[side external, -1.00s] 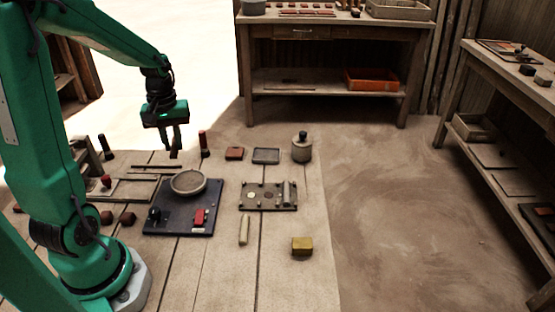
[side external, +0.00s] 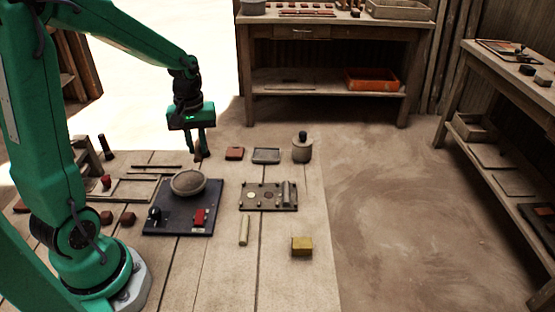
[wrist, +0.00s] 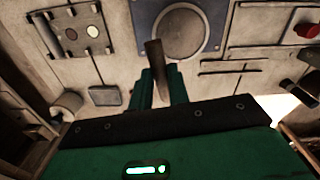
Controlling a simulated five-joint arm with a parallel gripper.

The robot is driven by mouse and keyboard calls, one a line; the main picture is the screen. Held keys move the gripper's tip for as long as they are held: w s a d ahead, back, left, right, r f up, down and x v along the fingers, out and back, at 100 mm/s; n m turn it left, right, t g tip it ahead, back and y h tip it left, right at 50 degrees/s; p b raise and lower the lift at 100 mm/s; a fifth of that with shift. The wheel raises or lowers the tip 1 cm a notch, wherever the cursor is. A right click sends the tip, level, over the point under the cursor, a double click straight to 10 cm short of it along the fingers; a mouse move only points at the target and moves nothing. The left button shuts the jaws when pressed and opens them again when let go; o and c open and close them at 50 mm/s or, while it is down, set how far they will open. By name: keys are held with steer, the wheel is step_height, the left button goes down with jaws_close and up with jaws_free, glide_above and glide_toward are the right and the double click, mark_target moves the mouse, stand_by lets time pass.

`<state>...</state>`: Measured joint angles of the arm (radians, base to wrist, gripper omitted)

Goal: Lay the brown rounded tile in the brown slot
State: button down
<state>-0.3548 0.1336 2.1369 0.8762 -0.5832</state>
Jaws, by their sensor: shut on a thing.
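My gripper (side external: 199,152) is shut on the brown tile (wrist: 155,68) above the far side of the table, behind the round grey dish. In the wrist view the tile stands edge-on between the fingers (wrist: 163,88), so its rounded outline does not show clearly. In the side view only a small brown bit of it (side external: 198,157) shows below the fingertips. The slotted plate (side external: 268,208) lies on the table to the right of the gripper; it also shows in the wrist view (wrist: 53,20). It has a brownish round slot (wrist: 70,33) and a pale one (wrist: 93,31).
A yellow block (side external: 302,246) is at front right.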

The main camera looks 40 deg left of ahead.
steer(key=w+d+m, duration=0.2)
steer(key=w+d, duration=0.1)
steer(key=d, duration=2.2)
glide_above(269, 197)
step_height(269, 197, down, 7)
steer(key=shift+a, duration=0.1)
steer(key=shift+f, duration=0.1)
steer(key=shift+f, duration=1.9)
steer(key=shift+f, duration=0.1)
steer(key=c, duration=1.3)
jaws_free()
steer(key=shift+c, duration=0.2)
